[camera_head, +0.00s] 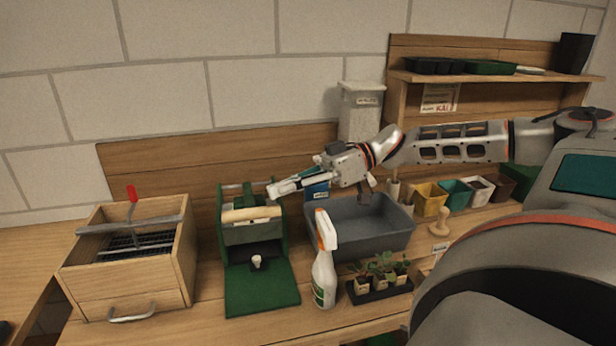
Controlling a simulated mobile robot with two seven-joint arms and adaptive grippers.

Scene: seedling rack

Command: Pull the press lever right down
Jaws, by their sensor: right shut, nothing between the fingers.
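A green press (283,240) stands on the wooden bench left of centre. It has upright side frames and a flat green plate at its front. A cream bar (250,214), which looks like the lever's handle, lies across it near the top, roughly level. A small pale peg or cup (256,262) sits at the base. My right gripper (271,190) reaches in from the right, its fingers shut and empty. Its tips are just above the right end of the cream bar in the picture; I cannot tell whether they touch. My left gripper is not in view.
A wooden box (165,280) with a grey bar and red knob stands at left. A grey tub (355,240), a spray bottle (324,275) and a seedling tray (380,290) are right of the press. Coloured pots (428,198) and a shelf (490,77) are farther right.

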